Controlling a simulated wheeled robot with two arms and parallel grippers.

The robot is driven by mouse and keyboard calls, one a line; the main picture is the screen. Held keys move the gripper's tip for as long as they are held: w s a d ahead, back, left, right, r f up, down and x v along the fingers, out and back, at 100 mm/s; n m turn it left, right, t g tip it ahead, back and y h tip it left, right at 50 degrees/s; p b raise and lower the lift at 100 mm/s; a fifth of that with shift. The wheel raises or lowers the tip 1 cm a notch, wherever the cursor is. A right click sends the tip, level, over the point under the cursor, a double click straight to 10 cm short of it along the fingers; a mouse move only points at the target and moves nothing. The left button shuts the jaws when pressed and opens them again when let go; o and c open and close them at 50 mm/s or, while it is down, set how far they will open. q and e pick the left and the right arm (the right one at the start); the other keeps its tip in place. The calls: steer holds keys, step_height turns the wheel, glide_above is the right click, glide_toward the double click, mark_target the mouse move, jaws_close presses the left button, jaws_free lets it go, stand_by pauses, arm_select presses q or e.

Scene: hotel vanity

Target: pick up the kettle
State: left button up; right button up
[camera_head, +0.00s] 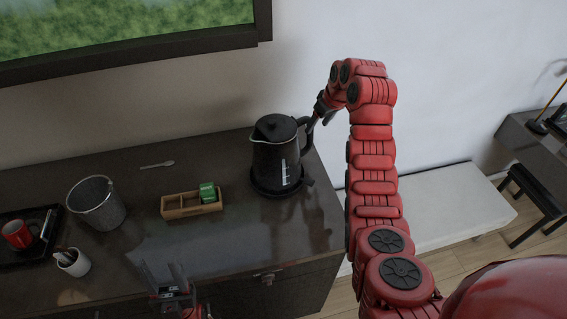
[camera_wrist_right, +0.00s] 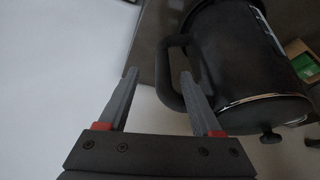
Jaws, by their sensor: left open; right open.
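The black kettle (camera_head: 275,152) stands upright on its base (camera_head: 280,186) near the right end of the dark counter, its handle on the right. In the right wrist view, the kettle (camera_wrist_right: 238,55) fills the upper right and its handle (camera_wrist_right: 170,75) lies close to the fingertips. My right gripper (camera_head: 316,121) is beside the handle in the head view. It is open in the right wrist view (camera_wrist_right: 158,85), with the handle near the right finger; I cannot tell if they touch. My left gripper (camera_head: 163,274) is open and empty at the counter's front edge.
A wooden box (camera_head: 180,205) with a green packet (camera_head: 207,193) sits left of the kettle. Further left are a bucket (camera_head: 97,203), a white cup (camera_head: 73,262) and a tray with a red mug (camera_head: 17,234). A spoon (camera_head: 157,165) lies behind. The counter in front of the kettle is clear.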

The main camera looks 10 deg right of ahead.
mark_target(310, 142)
steer(key=p+x, duration=0.3)
steer(key=x, duration=0.2)
steer(key=shift+a+f+p, duration=0.25)
steer(key=shift+f+p, duration=0.05)
steer(key=shift+p, duration=0.05)
steer(key=shift+w+f, duration=0.1)
steer(key=shift+f, duration=0.3)
jaws_close()
steer(key=shift+w+r, duration=0.1)
stand_by(0.8)
